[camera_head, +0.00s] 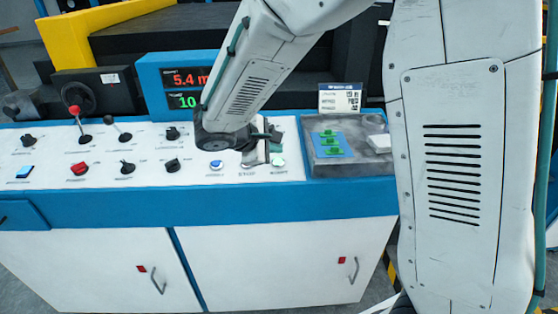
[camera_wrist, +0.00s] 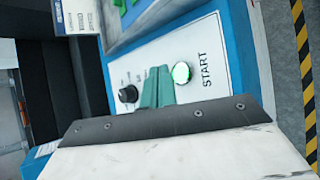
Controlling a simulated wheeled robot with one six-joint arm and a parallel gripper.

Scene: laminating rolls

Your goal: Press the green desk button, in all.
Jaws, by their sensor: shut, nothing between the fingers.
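The green desk button (camera_head: 279,162) is at the right end of the white control desk's front row. In the wrist view it is a round button (camera_wrist: 182,73) with a bright, pale centre and a green rim, beside the word START. My gripper (camera_head: 266,151) is over the desk just left of the button in the head view. In the wrist view its teal fingers (camera_wrist: 157,88) are shut together with nothing between them, beside the button. I cannot tell whether the fingertips touch the panel.
The white and blue control desk (camera_head: 120,210) carries several knobs, a red-topped lever (camera_head: 76,112) and a blue button (camera_head: 216,164). A grey tray (camera_head: 375,160) with green pieces on a blue pad (camera_head: 330,145) is at the right. A display (camera_head: 186,80) stands behind.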

